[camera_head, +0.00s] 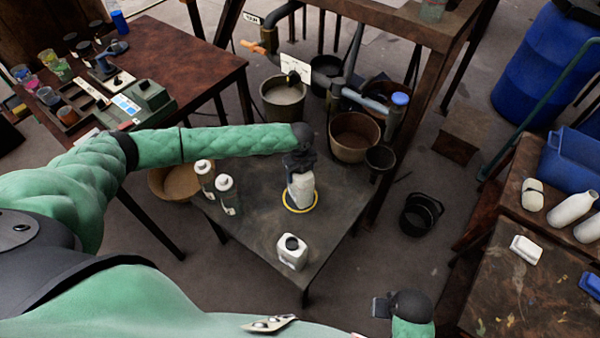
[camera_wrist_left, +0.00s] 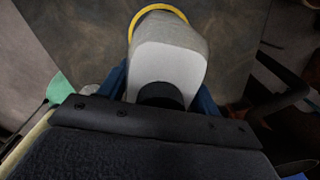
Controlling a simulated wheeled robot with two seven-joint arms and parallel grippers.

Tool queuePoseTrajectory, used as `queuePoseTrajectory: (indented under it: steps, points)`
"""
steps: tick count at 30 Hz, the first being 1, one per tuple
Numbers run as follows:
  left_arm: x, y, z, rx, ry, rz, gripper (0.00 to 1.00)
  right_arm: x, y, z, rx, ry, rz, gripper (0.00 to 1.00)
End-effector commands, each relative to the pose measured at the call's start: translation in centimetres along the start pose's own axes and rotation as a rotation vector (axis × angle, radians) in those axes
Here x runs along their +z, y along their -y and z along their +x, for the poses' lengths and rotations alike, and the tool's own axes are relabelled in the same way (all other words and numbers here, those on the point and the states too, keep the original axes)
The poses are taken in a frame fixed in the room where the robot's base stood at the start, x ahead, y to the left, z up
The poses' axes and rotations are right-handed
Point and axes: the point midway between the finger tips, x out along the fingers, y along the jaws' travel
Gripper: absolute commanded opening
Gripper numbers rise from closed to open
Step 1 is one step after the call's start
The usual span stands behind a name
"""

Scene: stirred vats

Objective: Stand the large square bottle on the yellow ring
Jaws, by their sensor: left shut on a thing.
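My left gripper (camera_head: 300,172) is shut on a white squarish bottle (camera_head: 302,191) with a dark cap. The bottle is upright or nearly so, its lower end within the outline of the yellow ring (camera_head: 299,208) on the dark table. I cannot tell whether its base touches the table. In the left wrist view the bottle (camera_wrist_left: 170,65) is between the fingers, and part of the yellow ring (camera_wrist_left: 158,9) shows past its far end.
Two white-capped bottles (camera_head: 227,194) stand on the left part of the table (camera_head: 255,228). Buckets (camera_head: 354,136) and pipes are behind it. A black bucket (camera_head: 420,214) is on the floor to the right. A side table (camera_head: 530,285) at far right holds white bottles.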

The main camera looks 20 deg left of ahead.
Motion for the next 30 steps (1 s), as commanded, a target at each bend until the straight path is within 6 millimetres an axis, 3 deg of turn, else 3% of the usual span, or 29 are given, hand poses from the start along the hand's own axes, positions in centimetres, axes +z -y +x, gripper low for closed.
queuePoseTrajectory:
  steps: [14,15,18,30]
  points:
    - [-0.07,-0.01,0.91,0.001,-0.001,0.0,0.27,0.0,-0.04,0.72,0.0,-0.001,-0.001,0.36]
    - [-0.07,-0.01,0.92,0.001,-0.001,0.0,0.67,-0.01,-0.03,0.63,0.0,-0.001,-0.001,0.36]
    - [-0.06,-0.02,0.9,0.001,-0.001,0.0,0.85,0.0,-0.03,0.6,0.0,-0.002,-0.001,0.36]
    - [0.02,0.01,0.27,-0.001,0.0,0.0,0.85,0.18,-0.09,0.98,0.001,0.003,-0.002,0.36]
